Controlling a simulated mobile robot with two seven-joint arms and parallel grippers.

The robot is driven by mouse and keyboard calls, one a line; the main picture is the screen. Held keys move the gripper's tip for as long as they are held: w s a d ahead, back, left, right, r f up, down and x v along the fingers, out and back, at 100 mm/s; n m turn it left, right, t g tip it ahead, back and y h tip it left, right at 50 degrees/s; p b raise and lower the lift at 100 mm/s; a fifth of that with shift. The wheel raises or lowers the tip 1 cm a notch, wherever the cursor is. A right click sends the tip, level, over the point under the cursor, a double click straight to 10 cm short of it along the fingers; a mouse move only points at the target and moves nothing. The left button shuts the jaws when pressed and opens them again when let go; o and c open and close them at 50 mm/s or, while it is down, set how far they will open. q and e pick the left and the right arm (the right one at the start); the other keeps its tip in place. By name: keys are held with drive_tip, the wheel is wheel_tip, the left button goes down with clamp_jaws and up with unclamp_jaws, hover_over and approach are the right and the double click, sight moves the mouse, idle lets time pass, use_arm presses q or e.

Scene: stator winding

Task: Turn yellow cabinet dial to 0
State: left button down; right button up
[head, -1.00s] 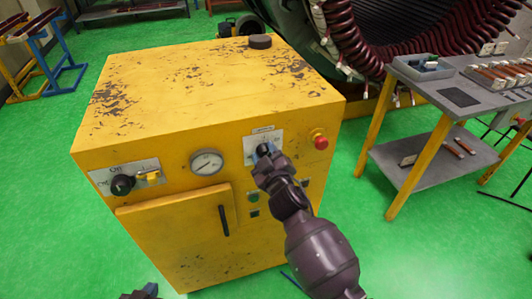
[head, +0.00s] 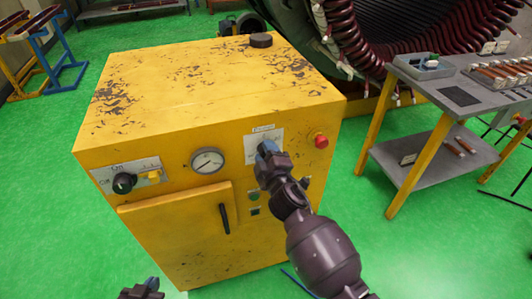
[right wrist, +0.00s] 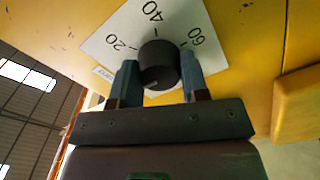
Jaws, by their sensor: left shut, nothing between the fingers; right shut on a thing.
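The yellow cabinet (head: 215,85) stands in the middle of the head view. Its dial, a black round knob (right wrist: 159,65), sits on a white scale plate (right wrist: 105,42) on the cabinet front. The numbers 20, 40 and 60 are readable in the right wrist view; a 0 is not readable. I cannot tell which number the knob points to. My right gripper (right wrist: 160,78) is shut on the knob, one blue finger on each side; it covers the dial in the head view (head: 267,151). My left gripper (head: 151,284) is shut and empty at the bottom left edge, apart from the cabinet.
The cabinet front also carries a round gauge (head: 207,161), a black rotary switch (head: 124,183), a red button (head: 321,141) and a door handle (head: 224,218). A grey table (head: 458,97) stands to the right.

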drive_tip(key=o, duration=0.9)
drive_tip(key=v, duration=1)
drive_tip(key=shift+s+d, duration=0.1)
drive_tip(key=shift+s, duration=0.3)
